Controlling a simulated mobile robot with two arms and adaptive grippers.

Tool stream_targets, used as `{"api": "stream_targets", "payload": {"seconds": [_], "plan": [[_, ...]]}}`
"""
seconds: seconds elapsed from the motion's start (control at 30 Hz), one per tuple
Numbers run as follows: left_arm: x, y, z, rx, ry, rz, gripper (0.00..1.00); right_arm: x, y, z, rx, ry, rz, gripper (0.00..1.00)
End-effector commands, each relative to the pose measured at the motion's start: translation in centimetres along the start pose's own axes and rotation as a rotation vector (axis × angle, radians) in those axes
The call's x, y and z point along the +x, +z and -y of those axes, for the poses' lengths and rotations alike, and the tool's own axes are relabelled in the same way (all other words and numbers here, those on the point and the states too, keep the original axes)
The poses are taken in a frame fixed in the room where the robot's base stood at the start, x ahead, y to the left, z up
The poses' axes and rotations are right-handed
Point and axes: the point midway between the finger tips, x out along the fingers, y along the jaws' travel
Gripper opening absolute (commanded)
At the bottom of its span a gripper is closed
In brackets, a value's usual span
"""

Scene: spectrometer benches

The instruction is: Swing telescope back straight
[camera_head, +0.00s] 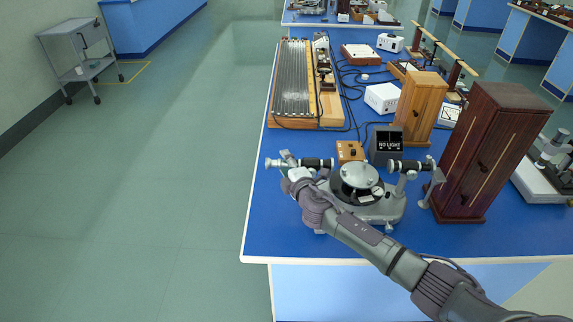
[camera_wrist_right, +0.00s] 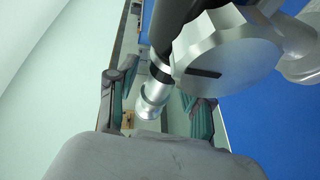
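The spectrometer (camera_head: 368,208) stands on the blue bench top near its front edge, with a round table on its grey base. Its telescope (camera_head: 318,162) points left from the centre, a black tube with a silver end. The collimator (camera_head: 408,166) is on the right side. My right gripper (camera_head: 291,165) is at the telescope's outer part. In the right wrist view, my right gripper (camera_wrist_right: 166,90) has its fingers spread, with the telescope tube (camera_wrist_right: 153,94) between them. A gap shows on the right side; contact on the left is unclear. My left gripper is out of view.
A dark box showing "NO LIGHT" (camera_head: 386,146) and a small orange box (camera_head: 350,151) stand behind the spectrometer. A tall dark wooden cabinet (camera_head: 490,150) stands close on the right. The floor (camera_head: 170,190) left of the bench is clear.

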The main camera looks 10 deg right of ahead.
Motion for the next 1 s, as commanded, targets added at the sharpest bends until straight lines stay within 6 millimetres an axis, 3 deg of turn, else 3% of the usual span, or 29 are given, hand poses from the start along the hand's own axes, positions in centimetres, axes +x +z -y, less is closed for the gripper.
{"api": "stream_targets", "payload": {"seconds": [0.37,0.8,1.0], "plan": [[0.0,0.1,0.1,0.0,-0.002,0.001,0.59,-1.0,0.1,0.1,0.001,-0.001,0.002,0.51],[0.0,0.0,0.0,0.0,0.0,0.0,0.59,-9.3,0.0,0.1,0.0,-0.001,-0.001,0.51],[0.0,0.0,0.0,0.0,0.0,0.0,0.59,-11.6,-0.1,0.1,0.0,-0.001,-0.001,0.51]]}}
